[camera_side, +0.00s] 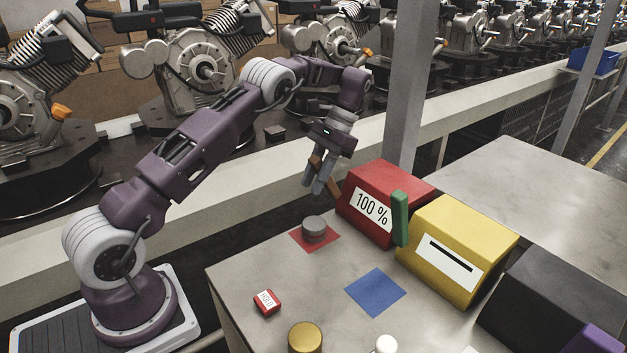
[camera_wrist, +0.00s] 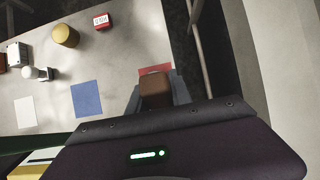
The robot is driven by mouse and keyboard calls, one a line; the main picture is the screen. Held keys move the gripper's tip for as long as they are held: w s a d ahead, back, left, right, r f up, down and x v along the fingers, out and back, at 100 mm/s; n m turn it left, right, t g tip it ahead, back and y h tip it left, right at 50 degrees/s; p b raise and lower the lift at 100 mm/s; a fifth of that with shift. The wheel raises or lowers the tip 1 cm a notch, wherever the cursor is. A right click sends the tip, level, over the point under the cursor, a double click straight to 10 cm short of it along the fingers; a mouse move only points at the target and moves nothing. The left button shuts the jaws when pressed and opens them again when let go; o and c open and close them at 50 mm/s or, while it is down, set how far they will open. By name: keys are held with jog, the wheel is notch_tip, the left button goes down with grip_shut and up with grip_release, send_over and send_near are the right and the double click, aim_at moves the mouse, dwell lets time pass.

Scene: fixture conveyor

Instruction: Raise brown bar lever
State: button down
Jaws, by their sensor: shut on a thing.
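The brown bar lever (camera_side: 334,190) is at the left side of the red box (camera_side: 380,187) marked "100 %". It slants up and to the left, away from the box. My gripper (camera_side: 319,178) is shut on the brown bar lever, fingers pointing down. In the wrist view the lever's brown end (camera_wrist: 156,88) sits between the two grey fingers (camera_wrist: 156,95). The fingers hide part of the lever in the side view, and its joint to the box is not clear.
A green bar (camera_side: 400,218) stands upright between the red box and the yellow box (camera_side: 457,250). A grey cylinder (camera_side: 314,229) stands on a red square. A blue square (camera_side: 376,292), small red block (camera_side: 267,302) and gold cylinder (camera_side: 305,338) are on the table.

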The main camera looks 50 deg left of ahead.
jog(key=c, duration=1.2)
grip_release()
jog(key=shift+o, duration=0.2)
jog(key=shift+s, duration=0.15)
jog(key=f+t, duration=0.1)
jog(key=s+t, duration=0.1)
jog(key=shift+s+f+t, duration=0.3)
jog(key=shift+f+t, duration=0.1)
jog(key=f+t, duration=0.1)
jog(key=s+f+t, duration=0.1)
jog(key=shift+s+f+t, duration=0.15)
jog(key=shift+t, duration=0.25)
notch_tip(320, 180, up, 25)
jog(key=s+d+r+t, duration=0.2)
jog(key=s+d+r, duration=0.2)
jog(key=s+d, duration=0.6)
jog(key=shift+s+r+t, duration=0.2)
jog(key=shift+r+t, duration=0.1)
jog(key=shift+t, duration=0.1)
